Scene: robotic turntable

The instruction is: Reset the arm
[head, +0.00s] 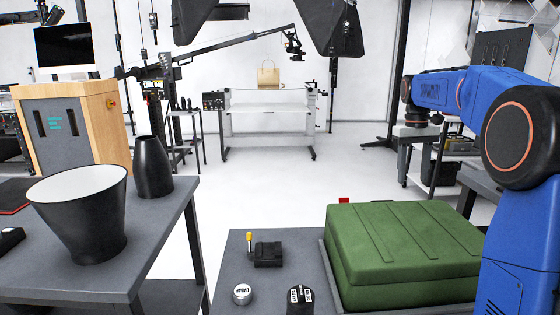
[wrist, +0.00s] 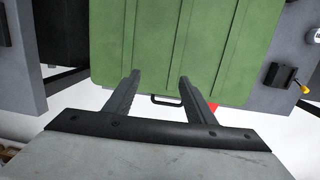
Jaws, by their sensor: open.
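My gripper (wrist: 160,92) shows in the wrist view with its two dark fingers spread apart and nothing between them. The green case (wrist: 185,45) lies beyond the fingertips, with its dark handle (wrist: 168,100) showing between the fingers. In the head view my blue arm (head: 515,130) rises at the right and bends over toward the back. The gripper's fingers are not clear there. The green case (head: 400,250) rests closed on the grey table (head: 235,260) at the front.
A black clamp-like device (head: 268,255), a silver cylinder (head: 242,294) and a black cylinder (head: 300,298) stand left of the case. A lampshade-like black vessel (head: 85,225) and a black vase (head: 153,170) stand on the left table. Open floor (head: 265,185) lies behind.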

